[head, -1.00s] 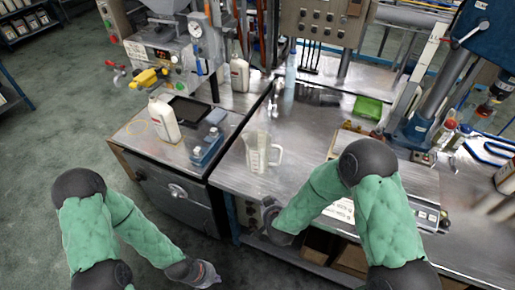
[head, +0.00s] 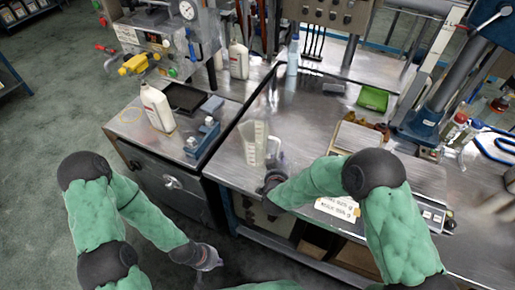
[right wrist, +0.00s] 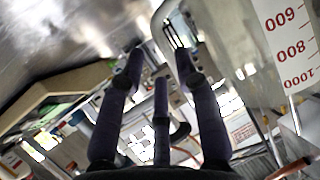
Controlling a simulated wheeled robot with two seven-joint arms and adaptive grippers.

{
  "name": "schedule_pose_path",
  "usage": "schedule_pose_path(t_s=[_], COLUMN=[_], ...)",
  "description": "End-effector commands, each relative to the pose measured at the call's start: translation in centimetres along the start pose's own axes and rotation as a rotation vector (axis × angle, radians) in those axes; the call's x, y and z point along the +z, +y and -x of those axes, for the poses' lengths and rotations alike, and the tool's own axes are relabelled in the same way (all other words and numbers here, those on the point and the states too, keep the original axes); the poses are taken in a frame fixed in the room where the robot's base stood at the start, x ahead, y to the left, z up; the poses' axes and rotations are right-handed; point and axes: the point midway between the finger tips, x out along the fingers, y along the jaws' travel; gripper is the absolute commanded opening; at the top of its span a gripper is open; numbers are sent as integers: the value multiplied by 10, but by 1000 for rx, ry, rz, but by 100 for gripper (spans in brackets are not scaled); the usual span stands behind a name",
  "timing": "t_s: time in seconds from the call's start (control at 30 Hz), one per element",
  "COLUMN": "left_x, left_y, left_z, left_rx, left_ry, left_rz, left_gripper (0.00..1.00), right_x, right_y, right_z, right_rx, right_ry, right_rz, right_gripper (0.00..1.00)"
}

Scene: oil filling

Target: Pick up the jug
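The jug (head: 253,145) is a clear measuring jug standing upright on the metal workbench, with its handle on the right side. In the right wrist view its wall (right wrist: 240,60) fills the upper right, with red numbers 600, 800 and 1000. My right gripper (head: 279,161) is beside the jug's handle side. In the right wrist view its dark fingers (right wrist: 159,62) are spread with a gap between them; I cannot tell whether they touch the handle. My left gripper (head: 212,260) hangs low over the floor, away from the jug, too small to judge.
White bottles (head: 158,108) and a small blue item (head: 202,138) stand on the left cabinet. A green tray (head: 372,98) lies further back on the bench. A drill-press-like machine (head: 440,90) stands at the right. The bench behind the jug is mostly clear.

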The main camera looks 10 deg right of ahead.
Motion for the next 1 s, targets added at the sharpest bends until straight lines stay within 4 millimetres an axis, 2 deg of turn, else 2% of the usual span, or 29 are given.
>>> schedule_pose_path(t_s=[0.4,0.7,0.73,0.83,1.0], left_x=[-1,-1,-1,-1,-1], left_y=[-7,-7,-7,-7,-7], left_z=[-19,-19,-18,-18,-19], left_rx=[0,0,0,0,0], left_ry=[0,0,0,0,0], left_rz=[0,0,0,0,0], left_gripper=[0,0,0,0,0], right_x=[5,4,4,4,3], right_y=[-3,-3,-3,-3,-3], right_z=[-48,-52,-52,-52,-52], right_rx=[1,-1,-1,-1,-1], right_ry=[-1,-2,-2,-2,0], right_rz=[-1,-1,-1,-1,-1], right_gripper=[33,33,30,2,0])
